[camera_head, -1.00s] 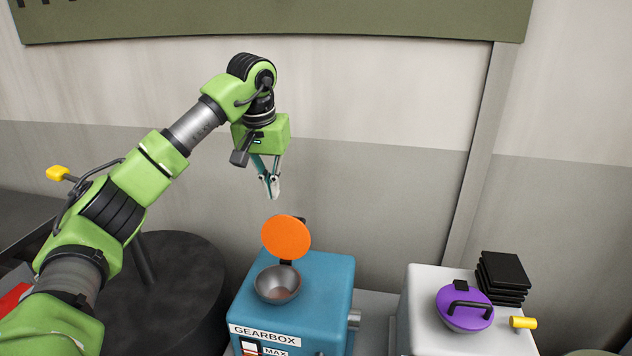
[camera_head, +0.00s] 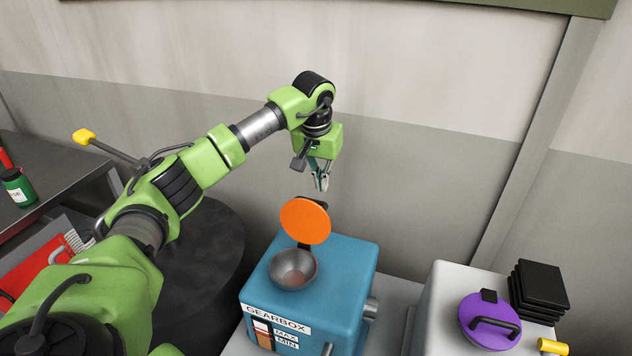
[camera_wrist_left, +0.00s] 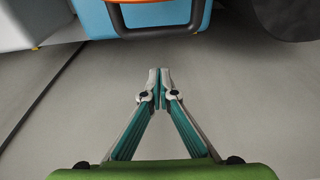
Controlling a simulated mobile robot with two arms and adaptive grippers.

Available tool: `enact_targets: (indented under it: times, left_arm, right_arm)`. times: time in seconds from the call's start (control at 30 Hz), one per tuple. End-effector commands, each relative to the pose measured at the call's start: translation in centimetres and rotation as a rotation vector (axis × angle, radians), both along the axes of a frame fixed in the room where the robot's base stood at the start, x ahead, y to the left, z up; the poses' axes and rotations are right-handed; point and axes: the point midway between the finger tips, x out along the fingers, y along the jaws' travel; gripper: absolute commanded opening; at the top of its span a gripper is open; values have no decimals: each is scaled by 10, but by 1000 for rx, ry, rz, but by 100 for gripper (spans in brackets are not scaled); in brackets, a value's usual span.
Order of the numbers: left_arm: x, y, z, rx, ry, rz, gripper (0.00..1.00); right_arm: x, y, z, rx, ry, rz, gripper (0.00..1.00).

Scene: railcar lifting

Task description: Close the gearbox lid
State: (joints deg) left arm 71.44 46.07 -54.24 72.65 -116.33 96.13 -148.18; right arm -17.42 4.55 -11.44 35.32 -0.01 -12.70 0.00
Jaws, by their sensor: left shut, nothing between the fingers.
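The gearbox (camera_head: 345,265) is a blue box with a "GEARBOX" label and a MAX/MIN gauge on its front. A metal bowl-shaped opening (camera_head: 293,268) is on its top. The round orange lid (camera_head: 305,221) stands up on its hinge behind the opening, so the gearbox is open. My left gripper (camera_head: 321,187) is shut and empty, above and behind the raised lid, apart from it. In the left wrist view its fingertips (camera_wrist_left: 159,75) meet, with the blue gearbox (camera_wrist_left: 160,17) at the top edge. My right gripper is not in view.
A light grey box with a purple lid (camera_head: 490,320), black stacked plates (camera_head: 540,290) and a yellow knob (camera_head: 552,346) stands to the right. A dark round drum (camera_head: 205,262) is left of the gearbox. A green bottle (camera_head: 18,187) stands far left. The wall is close behind.

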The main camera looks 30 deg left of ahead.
Motion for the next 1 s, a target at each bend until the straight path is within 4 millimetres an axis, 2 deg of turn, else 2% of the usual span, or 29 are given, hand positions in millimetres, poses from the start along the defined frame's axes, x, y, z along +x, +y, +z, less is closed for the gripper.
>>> enact_targets:
  times: [0.03,0.17,0.4,1.0]
  left_arm:
    - [-7,-1,7,0,-1,-1,0]
    - [-21,-4,8,0,-1,-1,0]
    - [-36,-8,8,0,-1,0,0]
    - [-37,-9,8,4,-19,1,0]
  right_arm:
    - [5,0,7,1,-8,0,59]
    - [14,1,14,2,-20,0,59]
    - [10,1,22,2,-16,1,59]
    - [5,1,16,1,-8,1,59]
